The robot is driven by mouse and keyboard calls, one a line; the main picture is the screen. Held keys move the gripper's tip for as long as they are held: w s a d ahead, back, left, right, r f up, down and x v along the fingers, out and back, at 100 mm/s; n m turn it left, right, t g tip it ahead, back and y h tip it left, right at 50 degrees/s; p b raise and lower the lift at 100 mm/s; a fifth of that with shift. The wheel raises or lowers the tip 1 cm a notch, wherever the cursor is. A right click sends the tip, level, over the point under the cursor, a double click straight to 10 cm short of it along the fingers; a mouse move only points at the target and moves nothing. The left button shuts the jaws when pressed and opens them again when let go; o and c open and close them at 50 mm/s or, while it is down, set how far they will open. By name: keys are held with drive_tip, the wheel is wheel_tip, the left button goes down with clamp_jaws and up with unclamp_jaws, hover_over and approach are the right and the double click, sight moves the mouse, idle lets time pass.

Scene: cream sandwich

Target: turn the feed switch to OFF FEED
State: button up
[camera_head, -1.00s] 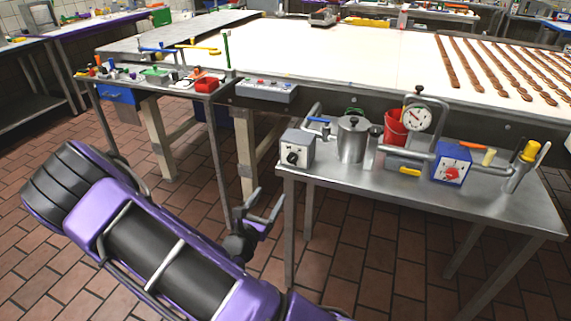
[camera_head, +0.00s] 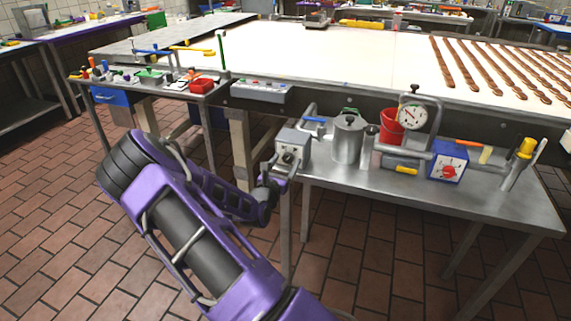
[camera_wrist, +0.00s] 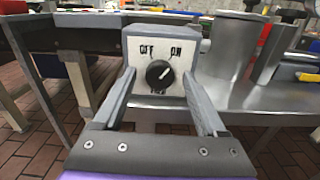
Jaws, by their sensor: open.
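The feed switch is a grey box (camera_head: 292,146) with a pale front face at the left end of the steel side table. In the wrist view its face (camera_wrist: 140,50) reads OFF at upper left and ON at upper right, with a partly hidden word below. Its round black knob (camera_wrist: 160,73) has a pale mark that appears to point up and right, toward ON. My gripper (camera_head: 274,170) is open in front of the box. In the wrist view the open fingers (camera_wrist: 159,82) stand left and right of the knob, apart from it.
A steel pot (camera_head: 348,140) stands close right of the box. The steel table (camera_head: 400,205) has a clear front. A conveyor (camera_head: 330,65) runs behind.

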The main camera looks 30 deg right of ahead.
clamp_jaws()
idle(0.4)
drive_tip(key=shift+r+n+p, duration=0.1)
drive_tip(key=shift+n+p, duration=0.2)
drive_tip(key=shift+p, duration=0.2)
drive_tip(key=n+p, duration=0.2)
drive_tip(key=p, duration=0.1)
drive_tip(key=shift+n, duration=0.3)
drive_tip(key=n+p, duration=0.3)
drive_tip(key=shift+n, duration=0.4)
drive_tip(key=n+p, duration=0.2)
drive_tip(key=n, duration=0.1)
drive_tip(key=shift+n+p, duration=0.4)
drive_tip(key=shift+n, duration=1.5)
drive_tip(key=shift+s, duration=0.1)
